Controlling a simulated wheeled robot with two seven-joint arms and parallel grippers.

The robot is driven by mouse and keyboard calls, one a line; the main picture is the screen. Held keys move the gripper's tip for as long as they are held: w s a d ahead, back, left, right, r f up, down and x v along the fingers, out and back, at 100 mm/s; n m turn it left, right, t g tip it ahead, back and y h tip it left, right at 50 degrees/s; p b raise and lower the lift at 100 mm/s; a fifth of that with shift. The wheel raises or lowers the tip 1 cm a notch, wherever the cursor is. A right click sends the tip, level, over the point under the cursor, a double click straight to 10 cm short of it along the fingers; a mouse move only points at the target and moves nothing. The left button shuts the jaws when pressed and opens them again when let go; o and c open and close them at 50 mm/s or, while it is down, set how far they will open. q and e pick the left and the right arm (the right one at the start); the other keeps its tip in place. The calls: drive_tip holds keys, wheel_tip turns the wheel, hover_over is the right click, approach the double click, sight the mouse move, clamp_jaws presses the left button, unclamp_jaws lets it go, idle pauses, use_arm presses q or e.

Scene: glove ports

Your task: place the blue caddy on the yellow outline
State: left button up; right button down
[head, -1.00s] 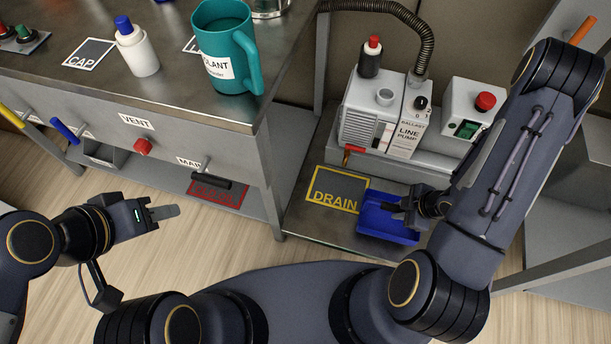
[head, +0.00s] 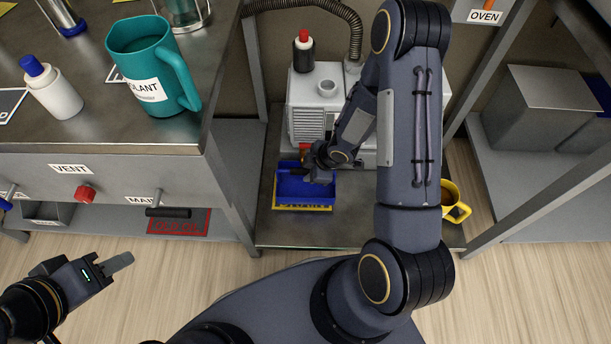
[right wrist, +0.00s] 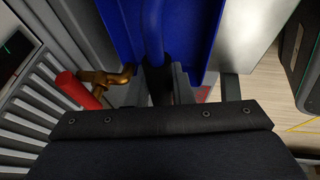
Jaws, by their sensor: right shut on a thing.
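The blue caddy (head: 290,188) is an open tray on the low grey shelf in front of the pump in the head view. It covers most of the yellow outline (head: 303,208); only its front strip with part of the lettering shows below the caddy. I cannot tell whether the caddy touches the shelf. My right gripper (head: 322,172) is shut on the caddy's middle handle. The right wrist view shows the caddy's blue wall (right wrist: 203,40) and the handle between the fingers. My left gripper (head: 116,263) is empty over the floor at left; its finger gap is unclear.
The line pump (head: 305,110) stands close behind the caddy. Its brass drain tap with red handle (right wrist: 75,90) is near the caddy in the right wrist view. A yellow mug (head: 452,200) stands on the shelf at right. The bench (head: 110,140) with a teal jug (head: 150,70) is at left.

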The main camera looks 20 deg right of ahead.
sight(306, 188)
drive_tip(key=shift+w+a, duration=0.2)
drive_tip(key=shift+w, duration=0.05)
drive_tip(key=shift+s+d+b+x, duration=0.1)
drive_tip(key=shift+b+x, duration=0.5)
drive_tip(key=shift+x, duration=0.25)
drive_tip(key=shift+s+d+b+x, duration=0.15)
drive_tip(key=shift+b+x, duration=0.4)
drive_tip(key=shift+x, duration=0.3)
drive_tip(key=shift+f, duration=0.2)
drive_tip(key=shift+f, duration=0.2)
drive_tip(key=c, duration=1.6)
unclamp_jaws()
drive_tip(key=shift+o, duration=0.2)
